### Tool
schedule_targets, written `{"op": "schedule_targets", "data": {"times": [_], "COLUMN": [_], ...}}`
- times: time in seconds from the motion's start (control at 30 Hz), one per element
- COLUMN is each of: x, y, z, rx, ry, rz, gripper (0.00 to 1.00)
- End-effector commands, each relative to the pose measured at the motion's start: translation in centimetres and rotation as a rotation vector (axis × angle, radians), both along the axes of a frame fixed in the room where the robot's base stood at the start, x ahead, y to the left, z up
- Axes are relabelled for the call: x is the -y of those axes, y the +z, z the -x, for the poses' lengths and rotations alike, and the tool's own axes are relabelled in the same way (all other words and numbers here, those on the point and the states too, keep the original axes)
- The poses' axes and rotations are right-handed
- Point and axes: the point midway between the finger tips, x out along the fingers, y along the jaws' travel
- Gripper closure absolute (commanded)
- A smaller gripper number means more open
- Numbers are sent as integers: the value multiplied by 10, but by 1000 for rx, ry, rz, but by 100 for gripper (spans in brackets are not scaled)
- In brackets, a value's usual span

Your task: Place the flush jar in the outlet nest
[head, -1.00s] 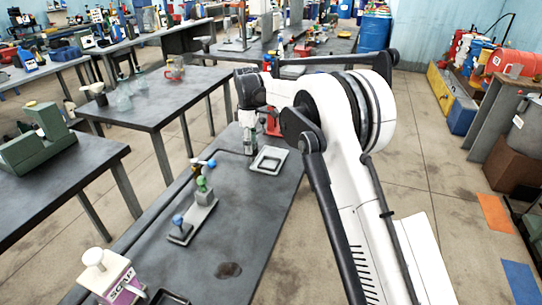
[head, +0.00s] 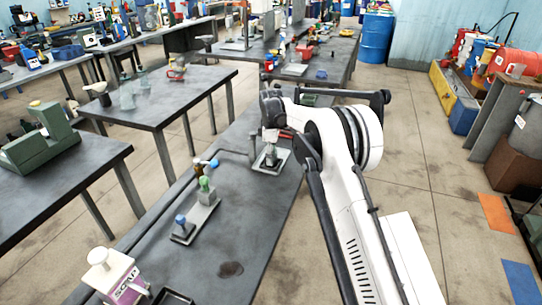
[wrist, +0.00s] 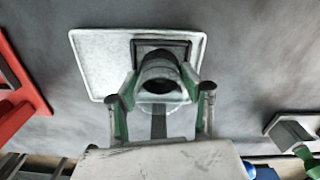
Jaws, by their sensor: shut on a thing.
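In the wrist view, the two green-sided fingers of my gripper (wrist: 160,105) are shut on the flush jar (wrist: 160,72), a small jar with a dark round top. The jar is over a pale tray (wrist: 95,60), in front of a dark square frame (wrist: 185,43), likely the outlet nest. In the head view, my gripper (head: 270,150) is above the tray (head: 260,170) on the dark bench. The jar's base is hidden, so I cannot tell whether it touches the nest.
A red object (wrist: 28,85) lies left of the tray in the wrist view. A grey stand (head: 196,217) with blue and green tops stands nearer on the bench, and a purple-labelled container (head: 118,278) is at the near end.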

Motion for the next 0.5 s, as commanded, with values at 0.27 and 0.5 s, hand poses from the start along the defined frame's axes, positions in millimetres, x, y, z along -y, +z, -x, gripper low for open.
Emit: {"op": "schedule_targets", "data": {"times": [0.27, 0.5], "x": [0, 0], "y": [-2, -3], "z": [0, 0], "rx": [0, 0], "ry": [0, 0], "rz": [0, 0], "gripper": [89, 39]}}
